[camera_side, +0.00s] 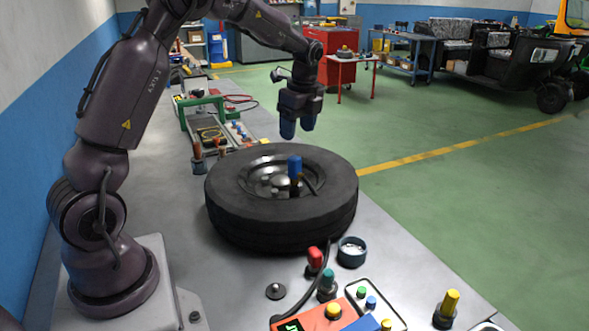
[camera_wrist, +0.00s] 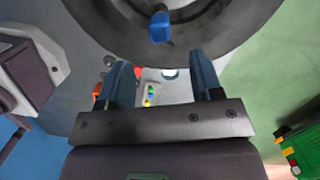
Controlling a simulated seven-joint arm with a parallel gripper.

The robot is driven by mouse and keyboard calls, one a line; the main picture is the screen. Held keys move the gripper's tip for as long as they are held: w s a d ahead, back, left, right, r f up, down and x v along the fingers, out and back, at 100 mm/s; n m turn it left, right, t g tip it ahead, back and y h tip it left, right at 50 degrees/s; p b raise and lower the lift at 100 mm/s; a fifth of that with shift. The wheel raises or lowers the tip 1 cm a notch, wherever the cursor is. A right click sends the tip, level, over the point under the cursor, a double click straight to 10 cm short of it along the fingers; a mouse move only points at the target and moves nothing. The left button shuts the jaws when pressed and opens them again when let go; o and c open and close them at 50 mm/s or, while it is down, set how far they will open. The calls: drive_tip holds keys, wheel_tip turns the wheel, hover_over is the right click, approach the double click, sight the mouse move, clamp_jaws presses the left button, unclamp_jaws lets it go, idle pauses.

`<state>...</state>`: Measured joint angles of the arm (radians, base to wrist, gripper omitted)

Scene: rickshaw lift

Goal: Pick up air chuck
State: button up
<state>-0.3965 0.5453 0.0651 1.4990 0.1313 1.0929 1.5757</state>
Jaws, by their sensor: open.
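A blue upright piece (camera_side: 295,167), which I take to be the air chuck, stands inside the rim of a black tyre (camera_side: 235,213) lying flat on the bench. Its lower end is dark and hard to make out. In the wrist view the blue piece (camera_wrist: 160,27) shows at the top centre, beyond my fingertips. My gripper (camera_side: 298,127) is open and empty, with its blue fingers pointing down. It hangs above the tyre's far edge, apart from the blue piece. In the wrist view, the gap between the fingers (camera_wrist: 160,64) holds nothing.
A dark cup (camera_side: 352,252), a red control box (camera_side: 322,317) with coloured buttons and a yellow-topped piece (camera_side: 447,308) lie in front of the tyre. A green-framed fixture (camera_side: 207,113) stands behind it. Green floor is open to the right of the bench.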

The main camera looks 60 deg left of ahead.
sight(295, 157)
drive_tip(key=f, duration=0.5)
drive_tip(key=shift+s+a+f, duration=0.15)
drive_tip(key=shift+a+f, duration=0.25)
wheel_tip(295, 157, down, 5)
drive_tip(key=shift+s+a+f, duration=0.1)
drive_tip(key=c, duration=1.1)
drive_tip(key=shift+o, duration=0.2)
drive_tip(key=shift+r, duration=0.2)
